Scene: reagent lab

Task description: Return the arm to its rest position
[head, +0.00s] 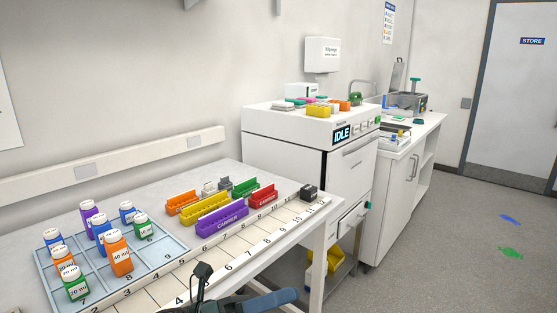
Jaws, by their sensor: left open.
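My left gripper (200,287) shows at the bottom middle of the head view, black and low over the front edge of the numbered deck. It is open and I see nothing between its fingers. Part of my left arm (265,303), dark with a blue band, lies beside it at the bottom edge. My right gripper is not in the picture.
A blue-grey tray (158,257) with several capped bottles stands at the left of the bench. A white machine reading IDLE (284,134) stands behind. Open floor (459,250) lies at the right.

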